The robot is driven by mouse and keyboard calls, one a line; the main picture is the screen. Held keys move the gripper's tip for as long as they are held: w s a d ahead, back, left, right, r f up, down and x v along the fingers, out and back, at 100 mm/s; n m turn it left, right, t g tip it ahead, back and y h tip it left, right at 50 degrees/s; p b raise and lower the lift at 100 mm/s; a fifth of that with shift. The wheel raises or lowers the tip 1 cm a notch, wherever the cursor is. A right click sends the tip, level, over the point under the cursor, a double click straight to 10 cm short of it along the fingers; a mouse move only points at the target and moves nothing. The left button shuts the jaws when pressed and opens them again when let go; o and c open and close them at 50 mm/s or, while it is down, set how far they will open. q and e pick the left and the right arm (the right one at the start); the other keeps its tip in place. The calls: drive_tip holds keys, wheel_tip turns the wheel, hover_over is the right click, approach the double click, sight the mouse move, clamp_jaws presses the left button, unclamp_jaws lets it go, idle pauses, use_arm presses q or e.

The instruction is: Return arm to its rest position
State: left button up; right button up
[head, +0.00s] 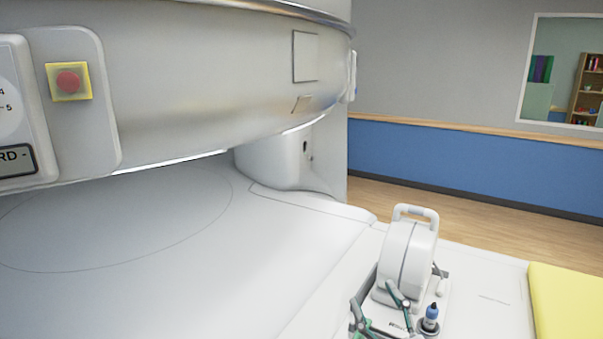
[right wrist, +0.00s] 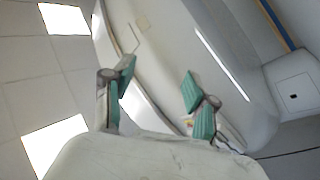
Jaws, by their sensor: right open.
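My right gripper (head: 378,304) shows at the bottom of the head view, right of centre. Its dark linkages and green pads overlap the front of a white device with a top handle. In the right wrist view the same gripper (right wrist: 158,84) has its two green-padded fingers spread wide with nothing between them. Behind them are the pale curved housing of the magnet and ceiling panels. My left gripper is not in view.
The large magnet housing (head: 220,85) overhangs a wide white bed surface (head: 110,220). The white handled device (head: 408,250) and a blue-topped bottle (head: 431,314) stand close to the right gripper. A yellow pad (head: 568,300) lies at the right. Open floor (head: 460,215) lies beyond.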

drive_tip(key=s+d+f+m+g+h, duration=0.2)
drive_tip(key=d+f+m+g+h, duration=0.2)
drive_tip(key=d+f+m+h, duration=0.45)
drive_tip(key=s+f+g, duration=0.3)
drive_tip(key=s+f, duration=0.1)
drive_tip(key=f, duration=0.1)
drive_tip(key=s+f+g, duration=0.2)
drive_tip(key=s+f, duration=0.3)
drive_tip(key=s+d+f+g, duration=0.1)
drive_tip(key=s+f+g, duration=0.2)
drive_tip(key=s+f, duration=0.1)
drive_tip(key=shift+s+d+f+n+g+h, duration=0.15)
drive_tip(key=shift+f+n+g+h, duration=0.2)
drive_tip(key=shift+f, duration=0.55)
drive_tip(key=s+a+f+n+g+y, duration=0.15)
drive_tip(key=s+f+g, duration=0.3)
drive_tip(key=s, duration=0.55)
wheel_tip(320, 180, down, 25)
drive_tip(key=s+g, duration=0.1)
drive_tip(key=s+d+f+g, duration=0.1)
drive_tip(key=s+d+f, duration=0.1)
drive_tip(key=s+f, duration=1.4)
drive_tip(key=shift+s+d+f+g, duration=0.3)
drive_tip(key=shift+s+f, duration=0.05)
drive_tip(key=shift+s, duration=0.1)
